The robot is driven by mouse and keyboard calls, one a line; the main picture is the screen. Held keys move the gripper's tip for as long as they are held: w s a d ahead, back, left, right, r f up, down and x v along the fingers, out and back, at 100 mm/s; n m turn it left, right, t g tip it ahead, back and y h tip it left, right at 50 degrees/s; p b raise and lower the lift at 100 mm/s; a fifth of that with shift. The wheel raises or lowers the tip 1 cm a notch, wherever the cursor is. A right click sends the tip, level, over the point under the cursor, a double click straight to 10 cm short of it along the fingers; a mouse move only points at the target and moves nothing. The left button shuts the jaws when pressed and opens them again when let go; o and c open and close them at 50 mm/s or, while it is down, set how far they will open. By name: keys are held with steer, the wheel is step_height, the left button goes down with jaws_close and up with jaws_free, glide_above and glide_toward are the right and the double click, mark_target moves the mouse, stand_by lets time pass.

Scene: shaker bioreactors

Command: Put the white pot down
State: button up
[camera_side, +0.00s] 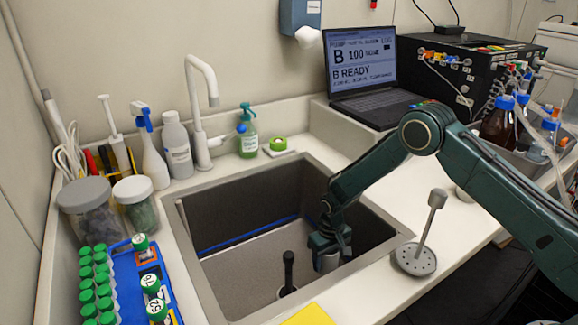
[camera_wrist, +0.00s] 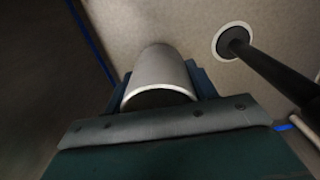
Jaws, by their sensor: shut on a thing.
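My gripper (camera_side: 326,243) is down inside the sink (camera_side: 232,250), near its right wall. In the wrist view the white pot (camera_wrist: 160,76) lies between the jaws, with a pale rim and a dark opening toward the camera. The sink floor is close beyond it. I cannot tell whether the pot touches the floor.
A black upright rod (camera_side: 288,270) stands in the sink left of my gripper; it also shows in the wrist view (camera_wrist: 270,68). A grey disc with a stem (camera_side: 414,259) stands on the counter right of the sink. Open sink floor lies to the left.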

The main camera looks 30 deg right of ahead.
mark_target(326, 269)
steer(key=shift+f, duration=2.5)
steer(key=shift+f, duration=0.15)
steer(key=o, duration=1)
steer(key=shift+o, duration=0.2)
steer(key=shift+r, duration=0.2)
step_height(326, 269, up, 12)
steer(key=shift+r, duration=0.1)
